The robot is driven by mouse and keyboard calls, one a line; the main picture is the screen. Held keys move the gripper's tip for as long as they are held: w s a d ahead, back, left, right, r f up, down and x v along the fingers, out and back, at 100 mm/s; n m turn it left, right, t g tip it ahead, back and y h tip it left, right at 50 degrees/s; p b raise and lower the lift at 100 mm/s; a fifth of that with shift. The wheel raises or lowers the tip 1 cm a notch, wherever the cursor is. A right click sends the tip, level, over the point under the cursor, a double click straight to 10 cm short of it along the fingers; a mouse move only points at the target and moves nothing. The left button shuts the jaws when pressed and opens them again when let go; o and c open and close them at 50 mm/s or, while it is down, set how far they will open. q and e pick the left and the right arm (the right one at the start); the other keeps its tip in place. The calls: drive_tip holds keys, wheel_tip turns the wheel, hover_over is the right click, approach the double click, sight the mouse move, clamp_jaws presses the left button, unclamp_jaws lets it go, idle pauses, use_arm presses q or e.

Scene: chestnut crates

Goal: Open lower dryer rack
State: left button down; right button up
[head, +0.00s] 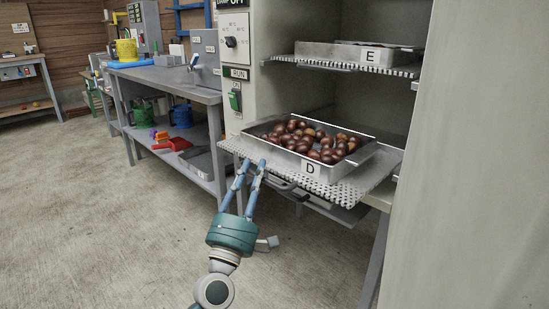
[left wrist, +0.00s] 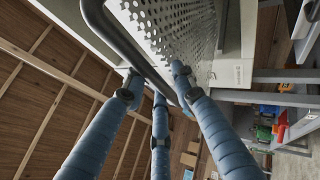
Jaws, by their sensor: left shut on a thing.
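The lower dryer rack (head: 374,178) is a perforated metal shelf that juts out from the front of the dryer. It carries a metal tray marked D (head: 284,156) full of brown chestnuts (head: 305,138). A grey bar handle (head: 285,186) runs below the rack's front edge. My left gripper (head: 254,163), with blue fingers, is at the left part of this handle and shut on it. In the left wrist view the fingers (left wrist: 156,82) close around the grey handle (left wrist: 115,35), with the perforated rack (left wrist: 180,25) beside it. My right gripper is not in view.
An upper rack (head: 345,67) holds a tray marked E (head: 371,54). A control panel (head: 236,42) is left of the opening. A pale panel (head: 470,160) blocks the right side. A grey workbench (head: 165,77) stands left. The concrete floor (head: 90,190) in front is clear.

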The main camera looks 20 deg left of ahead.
use_arm(q)
drive_tip(key=shift+s+a+r, duration=0.1)
drive_tip(key=shift+s+a, duration=0.2)
drive_tip(key=shift+s, duration=0.55)
drive_tip(key=shift+s+a+r, duration=0.1)
drive_tip(key=shift+s+a, duration=0.2)
drive_tip(key=shift+s, duration=0.55)
drive_tip(key=shift+s+a+r, duration=0.1)
drive_tip(key=shift+s+a, duration=0.2)
drive_tip(key=shift+s, duration=0.55)
drive_tip(key=c, duration=1.6)
unclamp_jaws()
drive_tip(key=shift+f, duration=0.1)
drive_tip(key=v, duration=1.2)
